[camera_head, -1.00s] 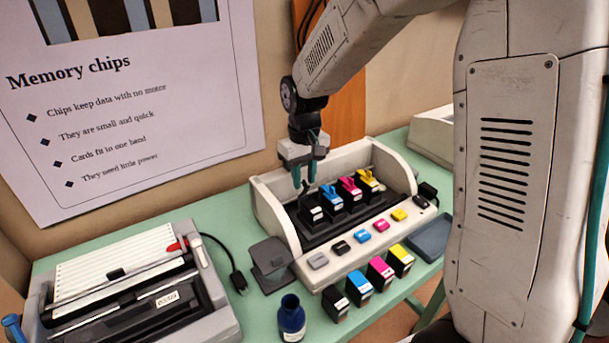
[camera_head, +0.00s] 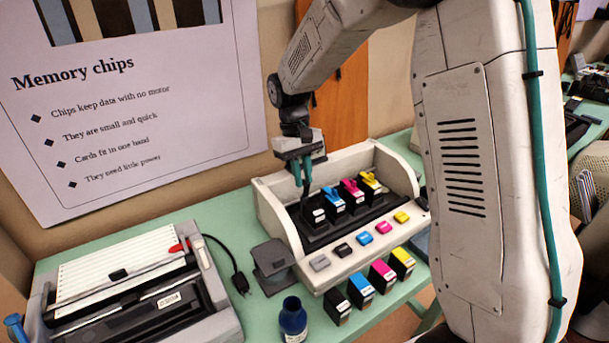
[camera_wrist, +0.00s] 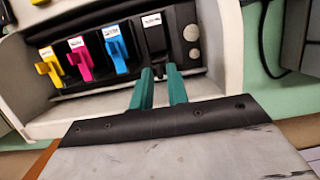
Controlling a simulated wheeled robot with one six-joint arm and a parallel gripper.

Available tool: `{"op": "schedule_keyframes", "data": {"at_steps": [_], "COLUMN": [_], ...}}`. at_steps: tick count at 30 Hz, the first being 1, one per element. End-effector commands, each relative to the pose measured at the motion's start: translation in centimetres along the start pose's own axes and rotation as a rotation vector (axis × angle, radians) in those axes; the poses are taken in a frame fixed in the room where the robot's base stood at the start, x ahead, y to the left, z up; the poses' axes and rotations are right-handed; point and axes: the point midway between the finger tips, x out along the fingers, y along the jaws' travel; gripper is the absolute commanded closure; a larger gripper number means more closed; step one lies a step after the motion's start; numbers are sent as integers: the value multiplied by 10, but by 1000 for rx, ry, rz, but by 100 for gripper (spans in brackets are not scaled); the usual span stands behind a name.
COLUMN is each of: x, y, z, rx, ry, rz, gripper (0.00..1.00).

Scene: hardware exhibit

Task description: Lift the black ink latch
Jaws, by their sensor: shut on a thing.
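The open cream printer (camera_head: 262,205) stands on the green table with a row of ink cartridges in its black carriage. The black cartridge (camera_head: 316,215) is at the left end of the row in the head view and right of the cyan one in the wrist view. The exact contact is partly hidden by the fingers.
Cyan (camera_head: 333,200), magenta (camera_head: 351,189) and yellow (camera_head: 370,183) latches stand beside the black one. Loose cartridges (camera_head: 361,287) and a blue bottle (camera_head: 292,318) stand in front. A grey typewriter-like machine (camera_head: 222,312) is at left.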

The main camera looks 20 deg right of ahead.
Motion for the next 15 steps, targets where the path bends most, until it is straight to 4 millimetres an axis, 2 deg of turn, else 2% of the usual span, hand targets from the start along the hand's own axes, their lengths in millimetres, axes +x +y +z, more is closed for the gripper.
{"op": "schedule_keyframes", "data": {"at_steps": [6,7,8,15], "x": [-1,-1,-1,-1], "y": [0,0,0,0], "z": [0,0,0,0], "rx": [0,0,0,0], "ry": [4,4,4,4], "rz": [1,1,1,0], "gripper": [100,76,73,73]}}
